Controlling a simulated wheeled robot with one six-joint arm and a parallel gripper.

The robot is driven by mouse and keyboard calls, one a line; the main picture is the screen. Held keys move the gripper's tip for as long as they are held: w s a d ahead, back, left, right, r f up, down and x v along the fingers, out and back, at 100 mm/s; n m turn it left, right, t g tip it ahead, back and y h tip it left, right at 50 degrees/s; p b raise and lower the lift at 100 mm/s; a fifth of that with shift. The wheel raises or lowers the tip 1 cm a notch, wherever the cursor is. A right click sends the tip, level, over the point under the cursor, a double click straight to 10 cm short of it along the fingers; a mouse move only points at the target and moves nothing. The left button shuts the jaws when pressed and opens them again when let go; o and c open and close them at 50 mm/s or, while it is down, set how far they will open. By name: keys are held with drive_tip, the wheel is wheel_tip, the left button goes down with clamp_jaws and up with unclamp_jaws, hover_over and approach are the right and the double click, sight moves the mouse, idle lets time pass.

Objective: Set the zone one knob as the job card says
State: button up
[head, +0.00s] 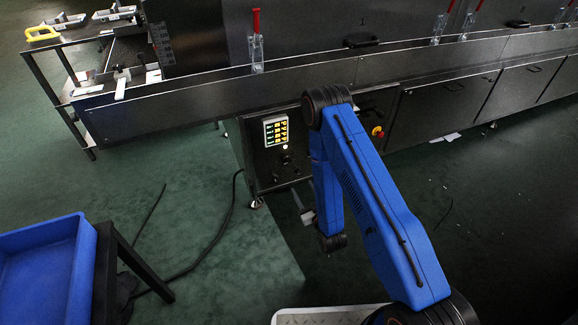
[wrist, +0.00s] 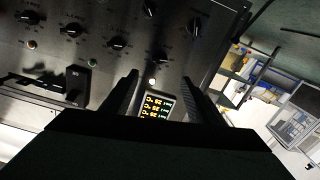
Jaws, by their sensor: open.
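The control panel (wrist: 185,50) fills the upper part of the wrist view, seen tilted. It carries several black rotary knobs, among them one at the middle (wrist: 117,43), one to its left (wrist: 72,30) and one to its right (wrist: 163,58). Their labels are too small to read, so I cannot tell which is zone one. A lit display (wrist: 155,107) shows rows of yellow and green digits; it also shows in the head view (head: 276,130). My gripper (wrist: 160,88) is open and empty before the panel, apart from the knobs. No readable job card shows.
A black block (wrist: 77,82) and a reddish lamp (wrist: 30,44) sit on the panel's left in the wrist view. A red-and-yellow stop button (head: 377,132) is right of the panel. A blue crate (head: 45,265) stands front left; a cable (head: 205,250) lies on the floor.

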sight(287, 161)
drive_tip(key=x, duration=1.6)
drive_tip(key=shift+w+a, duration=0.15)
drive_tip(key=shift+w, duration=0.15)
drive_tip(key=c, duration=1)
